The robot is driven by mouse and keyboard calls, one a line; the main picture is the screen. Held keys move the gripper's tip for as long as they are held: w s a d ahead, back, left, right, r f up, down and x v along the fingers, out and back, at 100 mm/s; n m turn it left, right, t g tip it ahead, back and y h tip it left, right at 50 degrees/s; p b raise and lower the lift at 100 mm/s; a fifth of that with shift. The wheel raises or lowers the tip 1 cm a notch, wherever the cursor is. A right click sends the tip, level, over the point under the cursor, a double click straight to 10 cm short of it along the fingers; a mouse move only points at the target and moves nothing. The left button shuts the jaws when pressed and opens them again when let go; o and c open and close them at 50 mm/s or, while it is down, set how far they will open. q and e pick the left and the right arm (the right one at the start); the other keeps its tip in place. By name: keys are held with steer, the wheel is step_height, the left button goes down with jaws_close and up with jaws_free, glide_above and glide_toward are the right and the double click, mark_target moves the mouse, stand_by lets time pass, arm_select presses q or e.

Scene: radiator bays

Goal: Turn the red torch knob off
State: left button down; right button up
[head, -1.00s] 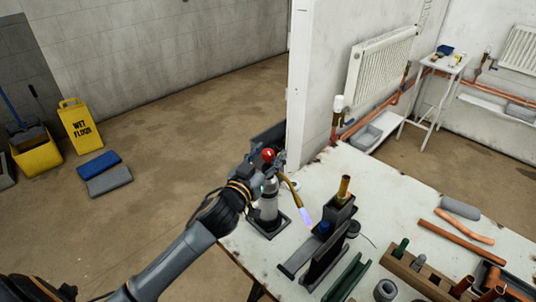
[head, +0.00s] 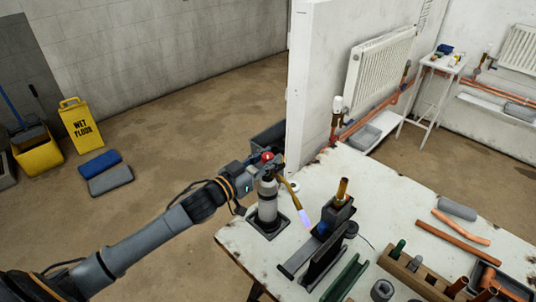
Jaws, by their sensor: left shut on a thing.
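The torch (head: 268,208) stands upright in a dark square base near the workbench's left edge, a grey cylinder with a curved brass neck (head: 290,194). A pale violet-blue flame (head: 304,217) shows at the nozzle's tip. The red torch knob (head: 267,156) is at the top of the torch, partly covered by my gripper. My left gripper (head: 265,164) reaches in from the left and is shut on the red knob. Its fingertips are small and partly hidden here. My right gripper is not in view.
On the workbench (head: 385,210), a dark holder (head: 335,217) with an upright copper piece stands just right of the torch. A white wall end (head: 300,100) rises behind the torch. Copper pipes (head: 455,242) lie at right.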

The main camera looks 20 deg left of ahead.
arm_select(q)
steer(key=m+h, duration=0.1)
steer(key=m+g+h, duration=0.1)
steer(key=h, duration=0.1)
steer(key=shift+w+a+r, duration=0.1)
steer(key=shift+a, duration=0.1)
steer(key=m+g+h, duration=0.2)
steer(key=h, duration=0.1)
steer(key=shift+m+g, duration=0.3)
steer(key=shift+m, duration=0.1)
steer(key=m+g+h+b, duration=0.1)
steer(key=m+g+h, duration=0.1)
steer(key=shift+d+g+h, duration=0.1)
steer(key=shift+g+h, duration=0.3)
steer(key=shift+m+g+h+b, duration=0.65)
steer(key=shift+m+g, duration=0.35)
steer(key=shift+g, duration=0.2)
steer(key=shift+d+g+h, duration=0.1)
steer(key=shift+g+h, duration=0.15)
steer(key=shift+g, duration=0.05)
steer(key=c, duration=1)
jaws_free()
steer(key=v, duration=1.2)
